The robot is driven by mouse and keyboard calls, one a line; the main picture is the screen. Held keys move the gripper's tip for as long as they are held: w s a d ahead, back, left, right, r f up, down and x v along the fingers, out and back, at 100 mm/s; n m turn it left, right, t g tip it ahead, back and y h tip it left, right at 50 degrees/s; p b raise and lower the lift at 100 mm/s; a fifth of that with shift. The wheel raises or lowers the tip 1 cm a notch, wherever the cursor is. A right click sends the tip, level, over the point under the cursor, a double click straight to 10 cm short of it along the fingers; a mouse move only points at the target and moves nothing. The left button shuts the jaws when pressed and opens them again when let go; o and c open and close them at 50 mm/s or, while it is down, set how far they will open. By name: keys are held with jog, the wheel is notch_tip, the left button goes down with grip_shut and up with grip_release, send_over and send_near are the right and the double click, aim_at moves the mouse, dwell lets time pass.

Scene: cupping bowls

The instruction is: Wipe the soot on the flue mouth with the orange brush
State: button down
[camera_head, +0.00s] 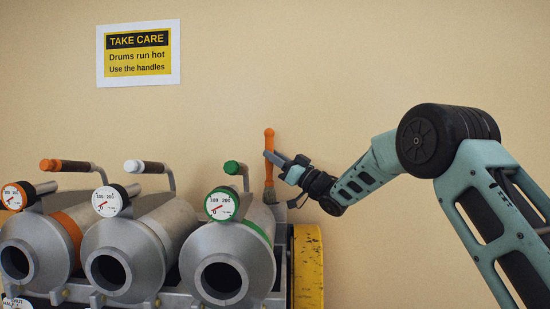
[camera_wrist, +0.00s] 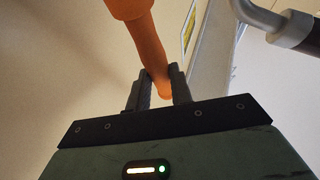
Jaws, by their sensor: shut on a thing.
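The orange brush (camera_head: 269,142) stands upright behind and to the right of the green-marked drum (camera_head: 228,246). My gripper (camera_head: 270,157) is shut on the brush handle; the fingers come in from the right. In the wrist view the fingers (camera_wrist: 159,86) close around the orange handle (camera_wrist: 146,38). Three grey drums stand in a row, marked orange (camera_head: 42,243), white (camera_head: 126,252) and green, each with a round dark opening at the front. I cannot make out soot or tell which part is the flue mouth.
Each drum has a dial and a bent handle, such as the green-tipped handle (camera_head: 233,168) near my gripper. A yellow panel (camera_head: 309,266) stands right of the drums. A caution sign (camera_head: 138,53) hangs on the wall.

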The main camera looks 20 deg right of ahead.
jog(key=shift+w, duration=0.1)
jog(key=shift+w+d+p, duration=0.25)
jog(key=shift+w, duration=0.35)
jog(key=shift+w+d+p, duration=0.2)
jog(key=shift+w+p, duration=0.05)
jog(key=shift+w, duration=0.3)
jog(key=shift+r+p, duration=1.2)
jog(key=shift+r, duration=1.35)
